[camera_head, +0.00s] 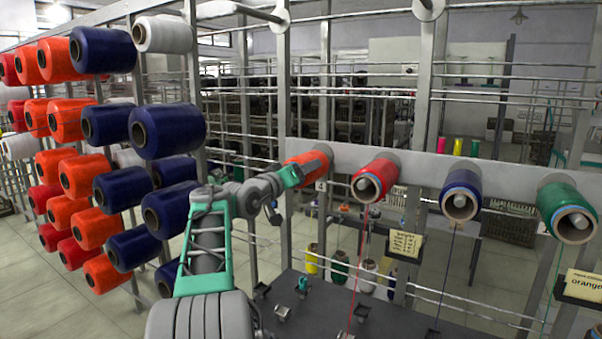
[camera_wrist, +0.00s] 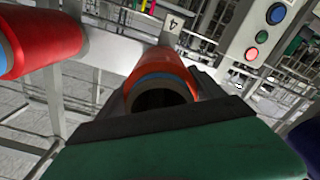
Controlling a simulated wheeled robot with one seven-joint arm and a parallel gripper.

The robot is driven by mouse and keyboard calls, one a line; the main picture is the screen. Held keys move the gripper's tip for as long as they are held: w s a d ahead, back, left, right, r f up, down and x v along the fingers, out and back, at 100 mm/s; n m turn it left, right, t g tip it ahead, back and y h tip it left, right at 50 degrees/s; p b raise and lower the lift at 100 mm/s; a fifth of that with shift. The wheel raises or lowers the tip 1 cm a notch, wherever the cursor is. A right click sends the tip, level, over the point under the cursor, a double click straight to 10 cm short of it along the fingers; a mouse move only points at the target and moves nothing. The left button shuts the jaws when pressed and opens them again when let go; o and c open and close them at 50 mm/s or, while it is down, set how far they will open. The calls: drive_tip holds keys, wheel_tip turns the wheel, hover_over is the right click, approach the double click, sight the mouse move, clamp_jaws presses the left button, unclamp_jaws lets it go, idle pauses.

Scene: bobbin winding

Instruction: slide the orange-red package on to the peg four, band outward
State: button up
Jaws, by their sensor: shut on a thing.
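The orange-red package (camera_head: 301,159) is at the left end of the pale rail in the head view, partly hidden by my gripper (camera_head: 302,172). In the wrist view the orange-red package (camera_wrist: 158,66) has a blue band at the end facing the camera, around a dark bore. My gripper (camera_wrist: 160,98) is shut on this near end, with dark jaw parts on both sides. A tag marked 4 (camera_wrist: 173,23) shows just beyond the package. Peg four is hidden, so I cannot tell how far the package sits on it.
Red (camera_head: 375,178), blue (camera_head: 461,194) and green (camera_head: 567,208) packages sit along the rail (camera_head: 415,165) to the right. A rack of orange and navy packages (camera_head: 168,130) stands at left. A button box (camera_wrist: 262,30) shows in the wrist view.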

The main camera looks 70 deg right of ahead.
drive_tip(key=shift+r, duration=0.1)
drive_tip(key=o, duration=1.6)
drive_tip(key=shift+a, duration=0.1)
drive_tip(key=b+v, duration=0.2)
drive_tip(key=v, duration=0.5)
drive_tip(key=shift+a, duration=0.35)
drive_tip(key=shift+w, duration=0.1)
